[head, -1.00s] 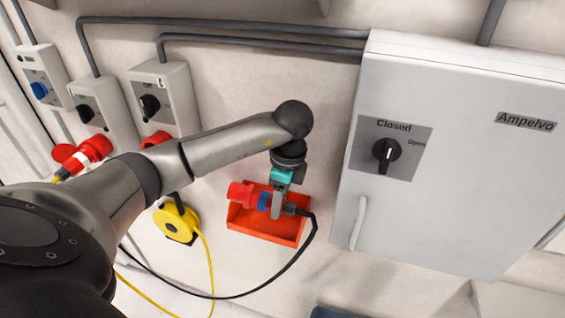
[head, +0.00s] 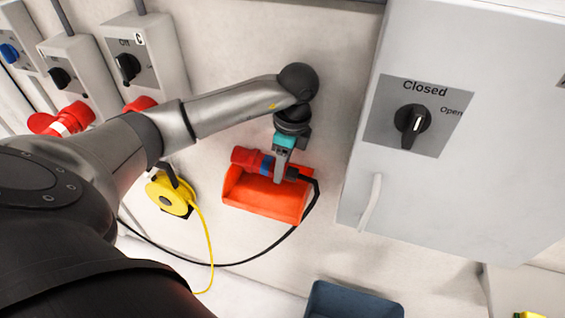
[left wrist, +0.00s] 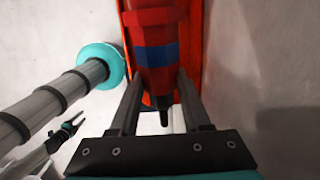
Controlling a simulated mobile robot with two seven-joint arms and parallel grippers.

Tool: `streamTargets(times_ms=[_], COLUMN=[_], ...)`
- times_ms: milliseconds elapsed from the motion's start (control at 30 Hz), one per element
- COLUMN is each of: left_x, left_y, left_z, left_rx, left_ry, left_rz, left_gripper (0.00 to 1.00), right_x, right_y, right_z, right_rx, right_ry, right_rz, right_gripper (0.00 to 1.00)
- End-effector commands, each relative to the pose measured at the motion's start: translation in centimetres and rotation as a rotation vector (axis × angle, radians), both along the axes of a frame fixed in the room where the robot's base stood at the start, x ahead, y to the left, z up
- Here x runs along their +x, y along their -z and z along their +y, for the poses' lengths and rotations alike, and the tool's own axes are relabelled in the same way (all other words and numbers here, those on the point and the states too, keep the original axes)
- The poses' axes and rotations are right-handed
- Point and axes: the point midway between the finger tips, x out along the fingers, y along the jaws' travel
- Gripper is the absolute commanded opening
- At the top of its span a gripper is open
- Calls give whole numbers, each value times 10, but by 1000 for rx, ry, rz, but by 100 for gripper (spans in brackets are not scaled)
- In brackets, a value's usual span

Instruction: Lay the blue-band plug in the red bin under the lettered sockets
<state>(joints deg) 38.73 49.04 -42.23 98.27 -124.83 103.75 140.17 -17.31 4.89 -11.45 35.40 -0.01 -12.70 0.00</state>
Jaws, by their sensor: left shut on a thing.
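The plug (head: 244,157) has a red body, a blue band (head: 267,165) and a black cable at its right end. My left gripper (head: 281,174) is shut on it near the band. The plug lies sideways over the back part of the red bin (head: 262,203); I cannot tell whether it touches the bin. In the left wrist view the blue band (left wrist: 157,57) is just beyond the fingertips (left wrist: 157,92), with the bin's red wall (left wrist: 189,40) beside it. A small gripper, seemingly my right one (left wrist: 68,130), shows at lower left, its opening unclear.
Sockets with black knobs (head: 127,67) line the wall at upper left, one lettered C. Another red plug (head: 68,120) sits there.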

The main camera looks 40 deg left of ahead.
Motion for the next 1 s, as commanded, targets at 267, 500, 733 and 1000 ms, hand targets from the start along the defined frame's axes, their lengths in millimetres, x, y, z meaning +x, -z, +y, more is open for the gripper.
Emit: streamTargets(times_ms=[267,500,733,1000], left_x=[0,0,0,1], left_y=[32,55,77,86], left_z=[0,0,0,0], left_rx=[0,0,0,0], left_ry=[0,-1,-1,-1], left_rz=[-1,-1,-1,-2], left_gripper=[0,0,0,0], right_x=[5,5,4,4], right_y=[27,44,60,66], right_z=[2,8,8,8], right_rx=[3,11,12,11], right_ry=[2,4,4,3], right_rz=[-9,-9,-9,-8], right_gripper=[50,50,50,50])
